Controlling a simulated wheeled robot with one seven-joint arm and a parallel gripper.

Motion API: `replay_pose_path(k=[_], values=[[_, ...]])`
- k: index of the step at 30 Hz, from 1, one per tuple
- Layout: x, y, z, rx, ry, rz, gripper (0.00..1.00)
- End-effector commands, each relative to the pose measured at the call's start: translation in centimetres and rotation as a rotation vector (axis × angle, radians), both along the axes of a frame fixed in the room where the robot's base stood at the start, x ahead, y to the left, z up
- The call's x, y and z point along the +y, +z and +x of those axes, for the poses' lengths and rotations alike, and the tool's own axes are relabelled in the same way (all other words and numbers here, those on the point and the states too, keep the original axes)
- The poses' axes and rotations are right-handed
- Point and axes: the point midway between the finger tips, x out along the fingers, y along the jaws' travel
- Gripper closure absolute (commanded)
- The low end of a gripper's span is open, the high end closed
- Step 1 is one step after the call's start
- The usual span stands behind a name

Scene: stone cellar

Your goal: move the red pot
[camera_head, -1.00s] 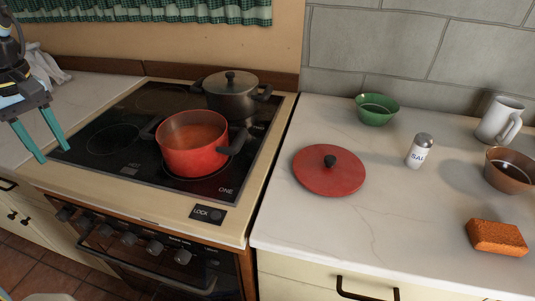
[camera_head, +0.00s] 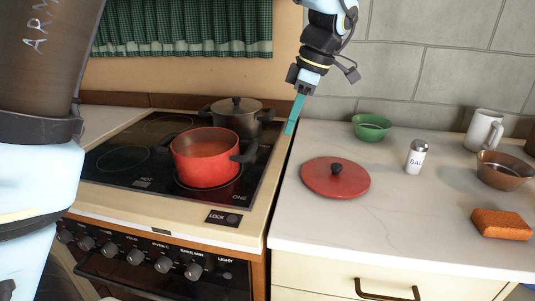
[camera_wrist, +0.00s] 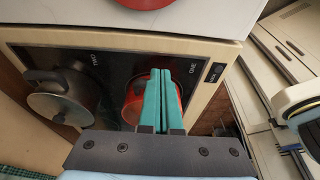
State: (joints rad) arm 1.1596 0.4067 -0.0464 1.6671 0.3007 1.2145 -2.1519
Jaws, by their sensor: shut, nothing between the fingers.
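The red pot (camera_head: 205,165) stands uncovered on the front part of the black stove top, with dark side handles. My gripper (camera_head: 290,131) points down above the right edge of the stove, behind and to the right of the pot, apart from it and empty. In the wrist view, my gripper's teal fingers (camera_wrist: 160,72) are together and cover much of the red pot (camera_wrist: 132,103). A red lid (camera_head: 320,187) with a black knob lies on the counter right of the stove.
A dark lidded pot (camera_head: 235,114) stands behind the red pot. On the counter are a green bowl (camera_head: 371,129), a salt shaker (camera_head: 416,157), a white mug (camera_head: 482,131), a brown pan (camera_head: 504,171) and an orange sponge (camera_head: 501,224). The counter's front middle is clear.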

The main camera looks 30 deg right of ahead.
Motion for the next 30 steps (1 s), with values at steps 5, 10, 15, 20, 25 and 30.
replay_pose_path(k=[5, 10, 15, 20, 25, 30], values=[[0.9, -3.0, 0.6, 0.004, 0.001, 0.005, 1.0], [1.7, -6.4, 1.4, 0.005, 0.0, 0.006, 1.0], [2.9, -7.9, 2.6, 0.002, 0.003, 0.001, 1.0], [4.3, -8.1, 3.9, 0.002, 0.002, 0.0, 1.0], [4.8, -8.2, 4.4, 0.001, -0.001, 0.001, 1.0], [4.9, -8.3, 4.5, 0.001, -0.002, 0.0, 1.0]])
